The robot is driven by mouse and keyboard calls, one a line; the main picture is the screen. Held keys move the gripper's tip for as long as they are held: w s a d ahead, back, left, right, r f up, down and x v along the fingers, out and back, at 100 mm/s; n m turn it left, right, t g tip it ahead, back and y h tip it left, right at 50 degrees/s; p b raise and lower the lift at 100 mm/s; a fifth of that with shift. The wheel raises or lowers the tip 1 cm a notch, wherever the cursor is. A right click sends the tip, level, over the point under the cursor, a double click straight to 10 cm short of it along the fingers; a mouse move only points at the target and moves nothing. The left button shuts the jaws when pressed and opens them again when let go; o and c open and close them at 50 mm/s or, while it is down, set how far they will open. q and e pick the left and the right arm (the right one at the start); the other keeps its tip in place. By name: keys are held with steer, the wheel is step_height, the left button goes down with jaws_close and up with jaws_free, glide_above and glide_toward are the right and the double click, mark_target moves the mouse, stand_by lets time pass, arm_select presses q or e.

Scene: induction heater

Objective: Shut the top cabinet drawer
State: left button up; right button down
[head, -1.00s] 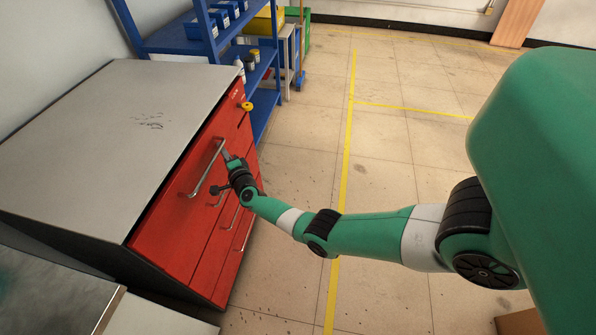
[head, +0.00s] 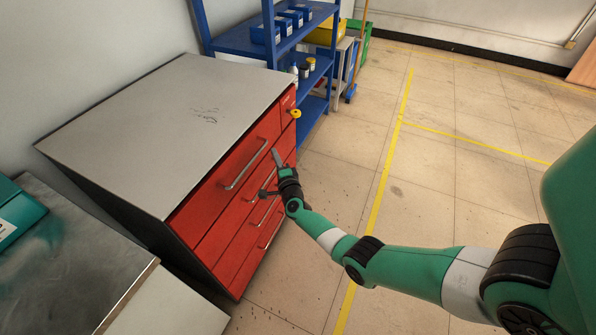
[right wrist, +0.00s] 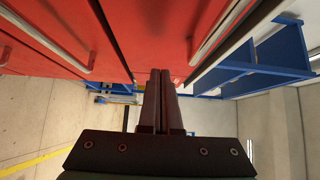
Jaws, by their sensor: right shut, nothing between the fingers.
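The red top drawer (head: 212,201) of the cabinet is in the middle left of the head view, with a silver bar handle (head: 245,166). Its front lies close under the grey worktop edge; I cannot tell whether it is fully shut. My right gripper (head: 277,157) is shut and empty, just in front of the red fronts, to the right of the handle. In the right wrist view, the shut fingers (right wrist: 161,85) point toward the red fronts; contact cannot be told. My left gripper is not in view.
The cabinet's grey worktop (head: 180,120) is bare. Lower red drawers with handles are below. A yellow knob (head: 296,113) is at the far end of the front. A blue shelf (head: 235,42) stands behind. The floor (head: 335,185) to the right is clear.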

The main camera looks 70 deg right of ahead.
arm_select(q)
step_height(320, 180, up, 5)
steer(key=p, duration=0.3)
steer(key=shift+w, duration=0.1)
arm_select(e)
steer(key=v, duration=0.9)
steer(key=shift+a, duration=0.1)
